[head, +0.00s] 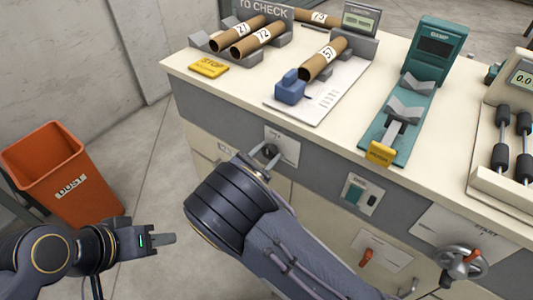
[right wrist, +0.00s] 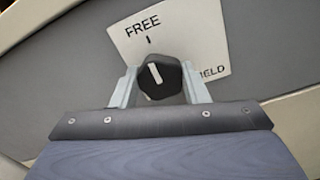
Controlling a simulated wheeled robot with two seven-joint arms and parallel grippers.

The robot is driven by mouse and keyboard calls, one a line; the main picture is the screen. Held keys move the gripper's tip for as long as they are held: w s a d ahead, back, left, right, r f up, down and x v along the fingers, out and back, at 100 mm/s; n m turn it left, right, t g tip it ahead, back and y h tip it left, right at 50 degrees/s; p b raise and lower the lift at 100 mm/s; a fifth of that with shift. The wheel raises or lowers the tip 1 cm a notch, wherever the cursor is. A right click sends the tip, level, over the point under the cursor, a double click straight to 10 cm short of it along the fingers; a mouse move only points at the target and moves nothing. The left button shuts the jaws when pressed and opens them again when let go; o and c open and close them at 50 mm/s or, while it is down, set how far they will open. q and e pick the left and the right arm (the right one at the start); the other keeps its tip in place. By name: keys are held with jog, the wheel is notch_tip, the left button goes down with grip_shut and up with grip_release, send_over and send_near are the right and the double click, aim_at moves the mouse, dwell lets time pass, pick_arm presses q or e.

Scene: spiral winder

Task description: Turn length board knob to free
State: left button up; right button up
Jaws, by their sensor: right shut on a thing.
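The length board knob (right wrist: 155,76) is black with a white pointer line. It sits on a white plate (right wrist: 205,35) marked FREE at the top and a partly hidden word ending in "ELD" at the lower right. The pointer line points up, roughly towards the FREE tick. My right gripper (right wrist: 158,88) has one finger on each side of the knob and is shut on it. In the head view the knob (head: 269,150) shows on the grey front panel, partly covered by my right arm. My left gripper (head: 163,239) is away at the lower left, seen edge-on, touching nothing visible.
The length board (head: 335,92) with a cardboard tube and blue block lies on the worktop above. A teal stamp stand (head: 439,45) is to its right. An orange dust bin (head: 58,165) stands left.

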jog(key=o, duration=1)
jog(key=shift+c, duration=0.2)
jog(key=v, duration=0.8)
jog(key=shift+w, duration=0.1)
